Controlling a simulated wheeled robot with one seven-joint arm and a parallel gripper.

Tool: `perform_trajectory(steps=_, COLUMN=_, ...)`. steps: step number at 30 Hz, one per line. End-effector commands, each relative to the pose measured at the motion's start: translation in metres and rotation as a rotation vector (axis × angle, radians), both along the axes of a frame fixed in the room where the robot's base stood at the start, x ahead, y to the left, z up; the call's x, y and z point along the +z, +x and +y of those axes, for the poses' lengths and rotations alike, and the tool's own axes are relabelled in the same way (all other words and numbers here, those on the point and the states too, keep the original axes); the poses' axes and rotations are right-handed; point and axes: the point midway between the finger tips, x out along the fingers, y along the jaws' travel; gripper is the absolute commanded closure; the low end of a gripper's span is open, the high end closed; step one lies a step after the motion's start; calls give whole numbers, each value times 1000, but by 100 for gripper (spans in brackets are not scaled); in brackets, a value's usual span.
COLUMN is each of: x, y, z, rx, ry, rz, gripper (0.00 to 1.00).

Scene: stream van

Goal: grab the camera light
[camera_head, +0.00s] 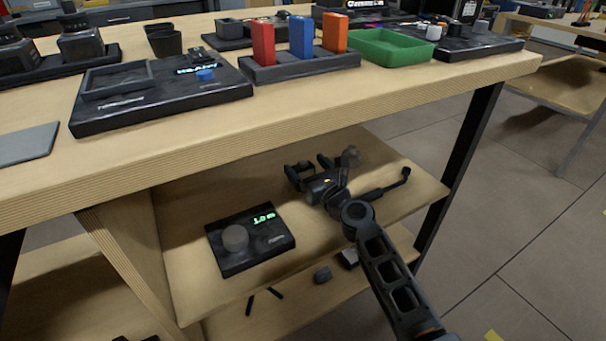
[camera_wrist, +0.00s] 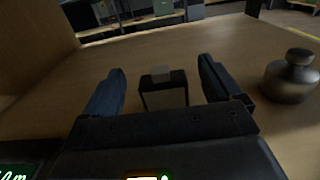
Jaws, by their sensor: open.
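My gripper (camera_head: 311,168) reaches over the wooden shelf below the tabletop. In the wrist view my gripper (camera_wrist: 162,70) is open, one dark finger on each side. A small black block with a grey top (camera_wrist: 163,89) stands on the shelf, framed between the fingers with gaps on both sides. It may be the camera light; I cannot tell for certain. In the head view my gripper largely hides it. A rounded metallic thing with a knob (camera_wrist: 291,78) stands just right of the right finger; it also shows in the head view (camera_head: 350,156).
A black panel with a round knob and green display (camera_head: 250,238) lies on the shelf, left of my gripper. Small dark pieces (camera_head: 322,274) lie lower down.

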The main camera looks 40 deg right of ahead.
Motion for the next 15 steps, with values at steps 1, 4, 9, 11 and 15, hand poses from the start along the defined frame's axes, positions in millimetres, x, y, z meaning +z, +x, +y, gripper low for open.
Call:
perform_trajectory(steps=1, x=0, y=9, z=-3, rx=0, ry=-1, rz=-3, gripper=8)
perform_trajectory(steps=4, x=-1, y=24, z=-7, rx=0, ry=1, rz=-2, gripper=8)
perform_trajectory(steps=9, x=-1, y=39, z=-12, rx=-1, ry=0, rz=-1, gripper=8)
perform_trajectory(steps=11, x=0, y=41, z=-12, rx=-1, ry=0, rz=0, gripper=8)
perform_trajectory(steps=15, x=0, y=41, z=-12, rx=0, ry=0, rz=0, gripper=8)
